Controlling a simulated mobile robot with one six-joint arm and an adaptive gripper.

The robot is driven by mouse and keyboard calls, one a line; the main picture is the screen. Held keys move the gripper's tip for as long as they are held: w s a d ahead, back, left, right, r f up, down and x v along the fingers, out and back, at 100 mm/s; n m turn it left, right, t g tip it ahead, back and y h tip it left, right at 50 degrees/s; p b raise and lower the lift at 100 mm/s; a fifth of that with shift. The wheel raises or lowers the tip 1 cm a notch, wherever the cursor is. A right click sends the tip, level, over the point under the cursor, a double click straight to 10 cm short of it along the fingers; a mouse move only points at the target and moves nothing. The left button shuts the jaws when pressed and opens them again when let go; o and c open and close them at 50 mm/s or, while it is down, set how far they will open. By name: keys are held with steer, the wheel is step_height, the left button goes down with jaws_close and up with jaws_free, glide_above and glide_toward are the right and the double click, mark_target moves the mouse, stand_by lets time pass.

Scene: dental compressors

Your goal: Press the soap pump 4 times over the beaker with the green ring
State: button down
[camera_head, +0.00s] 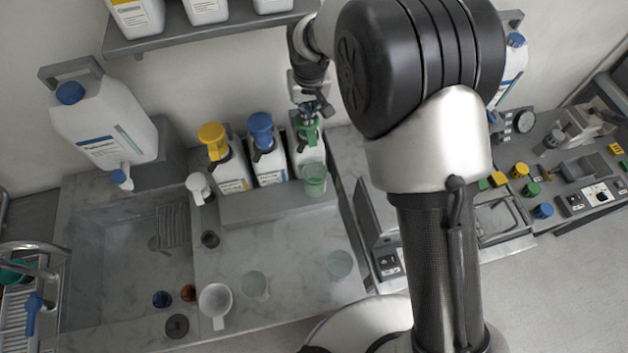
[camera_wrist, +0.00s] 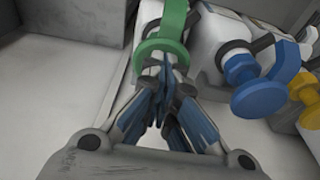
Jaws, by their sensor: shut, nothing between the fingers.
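Three white pump bottles stand side by side on a grey ledge, with a yellow pump head (camera_head: 212,138), a blue pump head (camera_head: 260,128) and a green pump head (camera_head: 308,131). My gripper (camera_head: 314,107) is shut and empty, pointing down at the green pump. In the wrist view its fingertips (camera_wrist: 164,72) meet at the green pump head (camera_wrist: 166,42); whether they touch it is unclear. The blue pump head (camera_wrist: 262,90) is to its right. A green-tinted beaker (camera_head: 314,181) stands in front of the green-pump bottle (camera_head: 304,156); a distinct ring is too small to make out.
Two clear beakers (camera_head: 255,285) (camera_head: 339,264) and a white jug (camera_head: 215,300) stand on the counter. A sink (camera_head: 120,240) is at left. A shelf (camera_head: 180,40) with canisters hangs above. A large canister (camera_head: 100,125) stands at left.

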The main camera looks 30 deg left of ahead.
steer(key=shift+w+a+p+v, duration=0.15)
steer(key=shift+p+v, duration=0.45)
steer(key=shift+v, duration=0.45)
steer(key=shift+w+a+p+v, duration=0.15)
steer(key=shift+p+v, duration=0.45)
steer(key=shift+v, duration=0.4)
steer(key=shift+r, duration=0.15)
steer(key=shift+f, duration=0.2)
steer(key=shift+s+d+b+x, duration=0.1)
steer(key=shift+s+b+x, duration=0.05)
steer(key=shift+b+x, duration=0.5)
steer(key=shift+s+d+b+x, duration=0.15)
steer(key=shift+b+x, duration=0.3)
steer(key=shift+x, duration=0.35)
steer(key=shift+s+d+b+x, duration=0.1)
steer(key=shift+b+x, duration=0.45)
steer(key=shift+x, duration=0.2)
steer(key=shift+w+a+p+v, duration=0.15)
steer(key=shift+p+v, duration=0.35)
steer(key=shift+v, duration=0.25)
steer(key=shift+w+a+p+v, duration=0.15)
steer(key=shift+p+v, duration=0.3)
steer(key=shift+v, duration=0.3)
steer(key=shift+w+p+v, duration=0.15)
steer(key=shift+p+v, duration=0.35)
steer(key=shift+v, duration=0.3)
steer(key=shift+a, duration=0.1)
